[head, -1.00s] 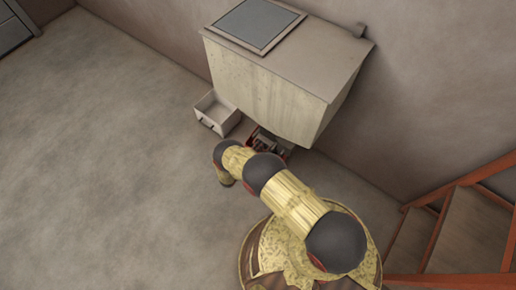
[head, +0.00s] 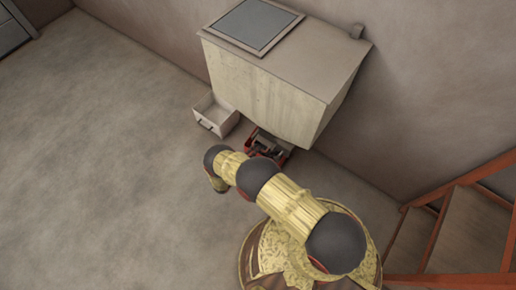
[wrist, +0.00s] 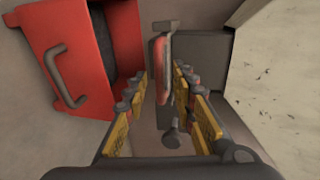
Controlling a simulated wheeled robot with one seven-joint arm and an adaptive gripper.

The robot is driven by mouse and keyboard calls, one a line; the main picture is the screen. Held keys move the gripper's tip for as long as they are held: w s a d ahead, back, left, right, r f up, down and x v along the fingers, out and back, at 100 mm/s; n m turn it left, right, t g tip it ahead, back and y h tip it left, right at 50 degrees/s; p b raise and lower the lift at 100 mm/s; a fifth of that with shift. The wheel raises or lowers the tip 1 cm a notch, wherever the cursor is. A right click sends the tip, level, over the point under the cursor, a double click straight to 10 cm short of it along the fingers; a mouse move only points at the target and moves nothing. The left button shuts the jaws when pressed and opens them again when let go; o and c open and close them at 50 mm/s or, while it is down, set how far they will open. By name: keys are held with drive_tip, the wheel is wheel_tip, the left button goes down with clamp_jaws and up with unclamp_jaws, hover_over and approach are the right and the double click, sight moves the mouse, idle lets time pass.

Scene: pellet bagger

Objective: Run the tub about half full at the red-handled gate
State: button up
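In the wrist view my gripper (wrist: 160,82) is open, with its yellow-sided fingers on either side of the upright red gate handle (wrist: 161,68). A small gap shows between handle and fingers; I cannot tell whether either touches. The red tub (wrist: 78,62) with a grey pull handle is left of the gripper. Its inside is dark, and I cannot make out any fill. In the head view red parts (head: 280,155) show under the hopper (head: 265,95), partly hidden by my arm. My gripper is hidden there.
A pale open drawer-like box (head: 216,113) stands on the floor left of the hopper. Red-railed stairs (head: 450,225) are at the right. The wall stands behind the hopper. The floor at the left is clear. In the wrist view the pale hopper side (wrist: 278,85) is close at the right.

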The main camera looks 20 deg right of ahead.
drive_tip(key=v, duration=0.8)
